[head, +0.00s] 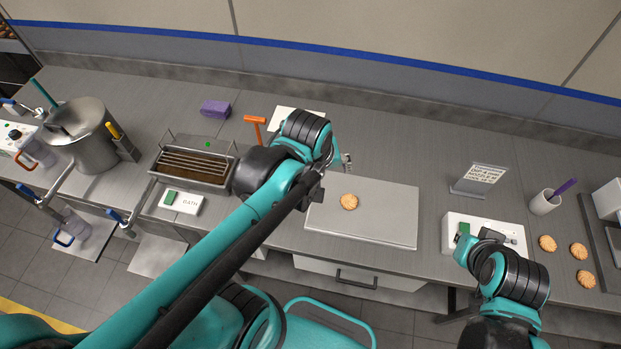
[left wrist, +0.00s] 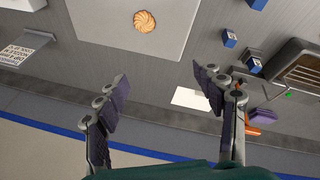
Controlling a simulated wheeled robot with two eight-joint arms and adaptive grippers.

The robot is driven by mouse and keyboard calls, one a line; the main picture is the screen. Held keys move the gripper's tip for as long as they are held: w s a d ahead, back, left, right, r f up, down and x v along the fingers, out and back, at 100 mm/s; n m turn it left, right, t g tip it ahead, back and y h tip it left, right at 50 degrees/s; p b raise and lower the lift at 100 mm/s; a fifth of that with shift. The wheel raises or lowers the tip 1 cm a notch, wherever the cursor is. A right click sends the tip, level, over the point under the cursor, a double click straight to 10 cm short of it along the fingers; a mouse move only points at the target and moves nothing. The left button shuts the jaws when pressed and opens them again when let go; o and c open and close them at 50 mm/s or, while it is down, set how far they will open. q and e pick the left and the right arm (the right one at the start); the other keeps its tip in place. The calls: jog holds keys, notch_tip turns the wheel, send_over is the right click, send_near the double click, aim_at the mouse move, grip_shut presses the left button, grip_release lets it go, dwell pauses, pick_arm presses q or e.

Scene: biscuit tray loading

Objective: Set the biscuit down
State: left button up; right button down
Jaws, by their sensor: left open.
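A round golden biscuit (head: 349,202) lies flat on the pale grey board (head: 390,222), left of its middle. It also shows in the left wrist view (left wrist: 144,21), beyond the fingertips and apart from them. My left gripper (left wrist: 162,82) is open, with nothing between its fingers. In the head view its arm covers most of it; a small part (head: 346,161) shows just behind the board. My right gripper (head: 468,244) is at the right, beside a white box with a green patch (head: 451,226); its fingers are too small and hidden to read.
Three more biscuits (head: 579,250) lie at the right end of the counter. A wire-racked bath (head: 192,184), an orange-handled tool (head: 255,122) and a steel pot (head: 90,150) are at the left.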

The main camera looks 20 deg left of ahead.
pick_arm(q)
jog(key=s+a+m+t, duration=0.1)
jog(key=m, duration=0.1)
jog(key=s+m+t, duration=0.1)
jog(key=s+m, duration=0.1)
jog(key=s+a+r+m, duration=0.1)
jog(key=m, duration=0.1)
jog(key=shift+s+a+m+t, duration=0.25)
jog(key=shift+a+m+t, duration=0.05)
jog(key=shift+m+t, duration=0.1)
jog(key=shift+f, duration=0.15)
